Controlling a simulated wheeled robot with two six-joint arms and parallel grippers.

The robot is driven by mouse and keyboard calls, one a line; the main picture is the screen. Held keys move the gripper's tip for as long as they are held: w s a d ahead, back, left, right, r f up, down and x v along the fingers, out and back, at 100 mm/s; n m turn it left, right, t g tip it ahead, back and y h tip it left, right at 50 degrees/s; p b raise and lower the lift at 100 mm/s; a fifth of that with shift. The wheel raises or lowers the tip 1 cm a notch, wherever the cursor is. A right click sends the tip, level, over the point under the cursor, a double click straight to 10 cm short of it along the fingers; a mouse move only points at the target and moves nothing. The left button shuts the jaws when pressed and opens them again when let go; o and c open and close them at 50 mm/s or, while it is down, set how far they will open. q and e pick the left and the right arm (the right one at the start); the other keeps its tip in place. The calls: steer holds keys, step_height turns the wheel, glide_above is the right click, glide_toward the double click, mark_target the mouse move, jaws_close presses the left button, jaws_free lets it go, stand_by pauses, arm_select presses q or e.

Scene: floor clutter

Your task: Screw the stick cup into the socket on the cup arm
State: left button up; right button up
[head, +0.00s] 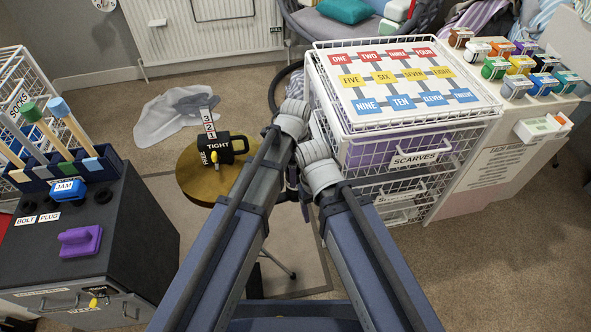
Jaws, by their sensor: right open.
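A black cylinder-like piece marked TIGHT (224,150) lies on a round brass-coloured top (200,185) in the middle left. It has a small yellow part and an upright numbered strip (208,122). I cannot tell whether it is the stick cup or the socket on the cup arm. My right gripper (305,208) shows only as a small dark part below the grey wrist joints and is open. It is right of the brass top and apart from it. My left gripper is hidden behind my arm links.
A dark cabinet (140,235) at left carries a blue rack (100,166) with several sticks, a blue JAM block (68,190) and a purple handle (80,240). A white wire basket unit (440,190) stands close right of my arms. Grey cloth (170,115) lies on the carpet.

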arm_select(q)
steer(key=shift+o, duration=1)
step_height(320, 180, up, 8)
steer(key=p, duration=0.7)
steer(key=shift+p, duration=0.4)
steer(key=shift+f, duration=0.15)
step_height(320, 180, down, 8)
steer(key=b, duration=0.8)
